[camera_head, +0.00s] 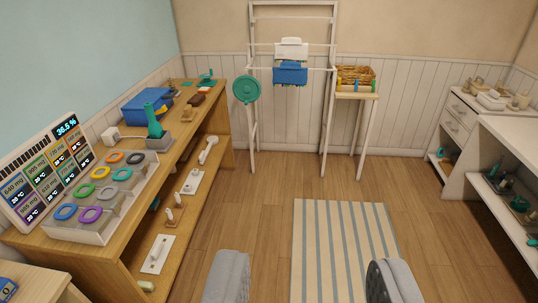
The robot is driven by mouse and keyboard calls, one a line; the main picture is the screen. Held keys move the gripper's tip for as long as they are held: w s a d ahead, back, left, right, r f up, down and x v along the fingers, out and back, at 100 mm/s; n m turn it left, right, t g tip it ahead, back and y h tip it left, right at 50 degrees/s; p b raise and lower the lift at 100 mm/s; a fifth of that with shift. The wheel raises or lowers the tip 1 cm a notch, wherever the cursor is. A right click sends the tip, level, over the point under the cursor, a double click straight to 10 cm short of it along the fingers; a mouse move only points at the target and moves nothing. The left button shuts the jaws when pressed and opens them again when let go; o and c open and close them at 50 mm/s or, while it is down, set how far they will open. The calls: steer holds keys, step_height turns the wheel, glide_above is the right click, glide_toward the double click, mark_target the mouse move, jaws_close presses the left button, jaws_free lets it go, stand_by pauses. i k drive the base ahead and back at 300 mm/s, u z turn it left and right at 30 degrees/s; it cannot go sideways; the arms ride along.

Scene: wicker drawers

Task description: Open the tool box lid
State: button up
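A blue box (147,106), which looks like the tool box, stands on the wooden bench along the left wall, toward its far end. Its lid appears down, but its latch and details are too small to make out. My gripper (310,262) shows as two grey fingers at the bottom of the view. They are wide apart with nothing between them, over the floor and the striped rug, well away from the box.
The wooden bench (187,138) also holds a teal-handled tool (154,122) in front of the box and a tray of coloured rings (104,196). A striped rug (344,250) lies on open floor. A white rack (328,110) stands at the back; white cabinets (462,118) are right.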

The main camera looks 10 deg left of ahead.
mark_target(153, 95)
steer(key=i, duration=1.3)
steer(key=u, duration=0.3)
steer(key=i, duration=1.3)
steer(key=u, duration=0.55)
steer(key=i, duration=1.4)
steer(key=u, duration=0.3)
